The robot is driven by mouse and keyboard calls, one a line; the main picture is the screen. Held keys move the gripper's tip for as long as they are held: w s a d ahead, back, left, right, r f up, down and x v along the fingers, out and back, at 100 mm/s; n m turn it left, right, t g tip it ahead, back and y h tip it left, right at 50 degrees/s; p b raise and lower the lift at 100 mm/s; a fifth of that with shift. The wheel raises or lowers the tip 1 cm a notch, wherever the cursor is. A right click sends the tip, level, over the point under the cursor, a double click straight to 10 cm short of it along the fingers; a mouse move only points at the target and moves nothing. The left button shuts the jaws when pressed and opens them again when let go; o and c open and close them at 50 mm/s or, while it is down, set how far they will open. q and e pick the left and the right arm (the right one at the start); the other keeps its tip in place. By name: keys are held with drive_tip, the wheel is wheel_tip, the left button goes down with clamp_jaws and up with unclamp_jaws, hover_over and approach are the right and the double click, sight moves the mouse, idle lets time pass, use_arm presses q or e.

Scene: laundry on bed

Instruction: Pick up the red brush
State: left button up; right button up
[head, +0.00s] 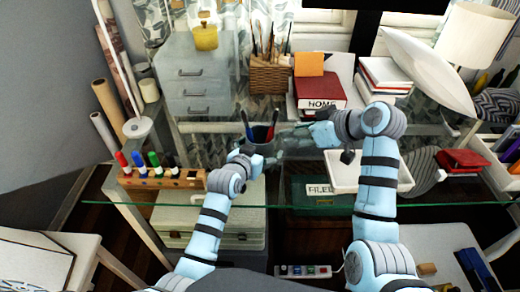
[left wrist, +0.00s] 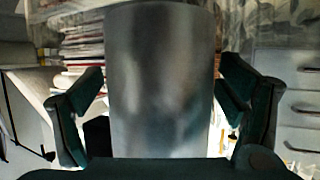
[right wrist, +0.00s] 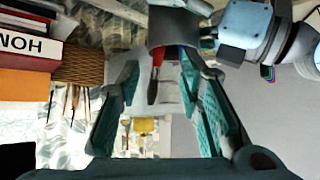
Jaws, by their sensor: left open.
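A grey metallic cup (left wrist: 160,80) stands on the glass desk and fills the middle of the left wrist view. My left gripper (head: 248,153) is open, with one finger on each side of the cup. The red brush (right wrist: 157,58) sticks out of the cup, its dark bristles away from it, beside a blue item (right wrist: 181,54) in the same cup. My right gripper (head: 294,129) is open beside the cup. In the right wrist view the brush shows between its fingers, with no visible grip. In the head view the brush is small beside the right gripper.
A wicker holder (head: 270,76) with brushes stands behind the cup. A red book (head: 320,90) and white tray (head: 345,168) lie to the right. A wooden marker block (head: 165,178) is at the left, and grey drawers (head: 195,80) stand behind. The desk's front edge is close.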

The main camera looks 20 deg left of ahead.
sight(275, 112)
use_arm(q)
drive_tip(key=shift+c, duration=0.6)
drive_tip(key=c, duration=1.1)
use_arm(e)
drive_tip(key=shift+o, duration=0.3)
use_arm(q)
drive_tip(key=shift+c, duration=0.2)
use_arm(e)
drive_tip(key=s+d+f+g+y, duration=0.1)
drive_tip(key=d+f+y, duration=0.15)
drive_tip(key=f, duration=0.35)
use_arm(q)
drive_tip(key=shift+d, duration=0.1)
use_arm(e)
wheel_tip(275, 112, up, 7)
drive_tip(key=w+d+t+y, duration=0.1)
drive_tip(key=w+t+y, duration=0.1)
drive_tip(key=y, duration=0.3)
drive_tip(key=shift+n, duration=0.3)
drive_tip(key=x, duration=1)
drive_tip(key=shift+w+a+r, duration=0.2)
drive_tip(key=shift+w+r, duration=0.05)
drive_tip(key=shift+w, duration=0.1)
drive_tip(key=shift+a, duration=0.35)
